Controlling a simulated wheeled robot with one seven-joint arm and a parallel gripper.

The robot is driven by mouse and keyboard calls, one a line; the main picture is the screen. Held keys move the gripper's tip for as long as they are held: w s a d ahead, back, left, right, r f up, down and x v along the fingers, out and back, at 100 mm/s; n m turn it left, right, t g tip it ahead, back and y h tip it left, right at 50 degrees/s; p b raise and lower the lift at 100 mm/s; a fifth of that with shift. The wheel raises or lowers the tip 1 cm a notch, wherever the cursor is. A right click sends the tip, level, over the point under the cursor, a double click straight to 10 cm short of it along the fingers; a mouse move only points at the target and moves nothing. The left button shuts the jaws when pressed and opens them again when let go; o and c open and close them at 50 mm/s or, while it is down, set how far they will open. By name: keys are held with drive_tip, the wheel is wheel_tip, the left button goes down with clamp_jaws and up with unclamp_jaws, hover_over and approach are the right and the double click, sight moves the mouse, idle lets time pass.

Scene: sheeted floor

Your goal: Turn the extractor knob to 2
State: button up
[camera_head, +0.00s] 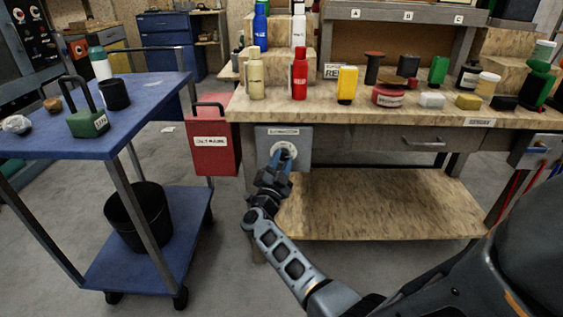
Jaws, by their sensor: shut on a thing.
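The extractor panel (264,134) is a grey plate on the front of the workbench, left of the drawer. Its label is too small to read with certainty. A white round dial (291,149) sits on the panel, with numbers I cannot read. My gripper (283,158) is at the dial, its fingers shut on the knob at the dial's centre. The knob is mostly hidden by the fingers, so its pointing direction cannot be told. My arm reaches up to it from the lower right.
A red box (214,146) hangs just left of the panel. A blue cart (150,92) with a green weight-like object (88,122) stands farther left. The workbench top (430,114) carries bottles and small items. A lower shelf (385,205) lies below the panel.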

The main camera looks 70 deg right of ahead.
idle(0.3)
drive_tip(key=o, duration=1)
drive_tip(key=shift+o, duration=0.2)
drive_tip(key=shift+a, duration=0.15)
drive_tip(key=v, duration=0.7)
drive_tip(key=shift+a, duration=0.25)
drive_tip(key=shift+f, duration=0.1)
drive_tip(key=shift+s+p, duration=0.1)
drive_tip(key=shift+p, duration=0.2)
